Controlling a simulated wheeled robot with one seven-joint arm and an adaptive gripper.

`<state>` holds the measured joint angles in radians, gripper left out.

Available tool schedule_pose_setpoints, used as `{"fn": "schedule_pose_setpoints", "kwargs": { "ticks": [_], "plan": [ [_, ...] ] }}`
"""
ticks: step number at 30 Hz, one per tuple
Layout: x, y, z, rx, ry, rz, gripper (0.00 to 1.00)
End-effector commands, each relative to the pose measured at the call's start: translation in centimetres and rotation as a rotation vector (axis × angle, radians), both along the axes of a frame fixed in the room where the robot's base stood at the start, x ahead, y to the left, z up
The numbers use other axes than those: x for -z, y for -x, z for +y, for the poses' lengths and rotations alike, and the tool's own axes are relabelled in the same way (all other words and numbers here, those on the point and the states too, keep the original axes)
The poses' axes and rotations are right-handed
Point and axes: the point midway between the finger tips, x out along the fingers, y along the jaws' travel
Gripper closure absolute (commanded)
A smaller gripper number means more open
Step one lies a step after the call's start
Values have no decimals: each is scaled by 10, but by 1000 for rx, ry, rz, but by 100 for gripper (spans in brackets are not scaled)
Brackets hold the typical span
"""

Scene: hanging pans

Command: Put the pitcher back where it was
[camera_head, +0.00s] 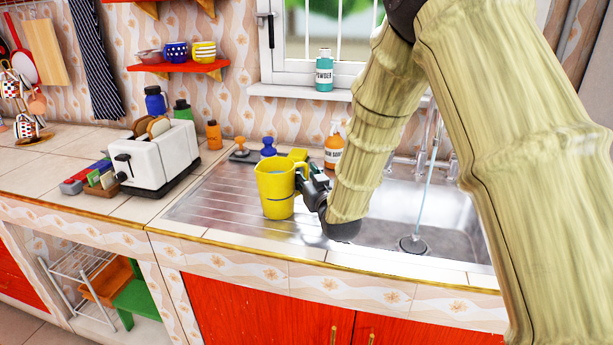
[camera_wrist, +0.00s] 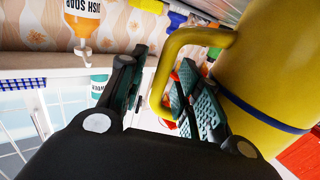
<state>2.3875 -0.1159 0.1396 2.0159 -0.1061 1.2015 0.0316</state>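The yellow pitcher (camera_head: 276,190) stands upright on the ribbed steel draining board (camera_head: 215,205), left of the sink basin, its handle turned right. In the wrist view the pitcher (camera_wrist: 270,70) fills the right side, with a blue band around it. My gripper (camera_head: 304,183) is at the handle side. In the wrist view my gripper (camera_wrist: 157,75) is open, with the handle (camera_wrist: 168,65) between its fingers. One finger lies in the gap between handle and body, the other outside with clear space beside it. The head view partly hides the fingers.
A white toaster (camera_head: 155,155) stands left of the draining board. The sink basin (camera_head: 425,215) lies right. The board's left part is clear.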

Motion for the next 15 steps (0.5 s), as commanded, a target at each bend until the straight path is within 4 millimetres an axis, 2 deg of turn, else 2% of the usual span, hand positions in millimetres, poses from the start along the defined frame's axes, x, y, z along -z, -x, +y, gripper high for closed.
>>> {"fn": "schedule_pose_setpoints", "kwargs": {
  "ticks": [5, 15],
  "plan": [
    [-1, 12, -4, 0, 1, 2, 67],
    [-2, 70, -20, 0, -1, 1, 67]
  ]
}}
